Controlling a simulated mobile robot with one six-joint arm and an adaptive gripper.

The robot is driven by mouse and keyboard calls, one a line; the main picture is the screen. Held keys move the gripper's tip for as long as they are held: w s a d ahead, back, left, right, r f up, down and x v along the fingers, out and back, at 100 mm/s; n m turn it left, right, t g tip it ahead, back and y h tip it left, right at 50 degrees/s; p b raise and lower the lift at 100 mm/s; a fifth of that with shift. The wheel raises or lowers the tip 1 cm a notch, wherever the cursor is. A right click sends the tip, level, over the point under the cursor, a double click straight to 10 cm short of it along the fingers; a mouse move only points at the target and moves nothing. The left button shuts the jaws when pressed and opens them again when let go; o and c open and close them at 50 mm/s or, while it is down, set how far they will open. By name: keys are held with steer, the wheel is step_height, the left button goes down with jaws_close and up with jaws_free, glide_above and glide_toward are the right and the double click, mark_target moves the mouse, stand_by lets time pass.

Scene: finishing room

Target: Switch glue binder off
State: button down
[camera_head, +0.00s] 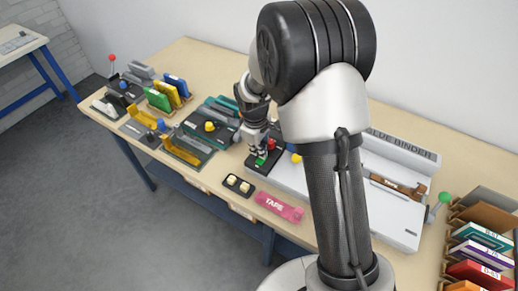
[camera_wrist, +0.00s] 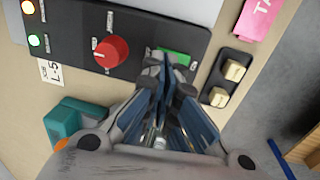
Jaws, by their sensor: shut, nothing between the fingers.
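The glue binder (camera_head: 385,205) is a pale grey machine on the bench, partly hidden behind my arm. Its dark control panel (camera_wrist: 70,35) carries a red knob (camera_wrist: 111,53) with a white pointer mark, a green rectangular control (camera_wrist: 174,57), and two indicator lamps. The upper lamp (camera_wrist: 28,7) looks orange-white and the lower lamp (camera_wrist: 34,40) glows green. My gripper (camera_wrist: 168,70) is shut and empty, its fingertips at the near edge of the green control and partly covering it. I cannot tell whether they touch. In the head view my gripper (camera_head: 260,160) is over the panel.
A black holder with two cream blocks (camera_wrist: 236,70) lies close beside the panel. A pink TAPE piece (camera_head: 280,207) lies near the bench's front edge. Other devices with yellow knobs (camera_head: 210,126) stand to the left. A rack of booklets (camera_head: 480,255) stands at the right.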

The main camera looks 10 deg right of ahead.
steer(key=shift+d+f, duration=0.1)
steer(key=shift+f, duration=0.25)
steer(key=shift+s+a+r, duration=0.1)
steer(key=shift+s+a, duration=0.4)
steer(key=shift+a, duration=0.1)
step_height(320, 180, up, 14)
steer(key=s+a+p, duration=0.1)
steer(key=p, duration=0.5)
steer(key=shift+p, duration=0.35)
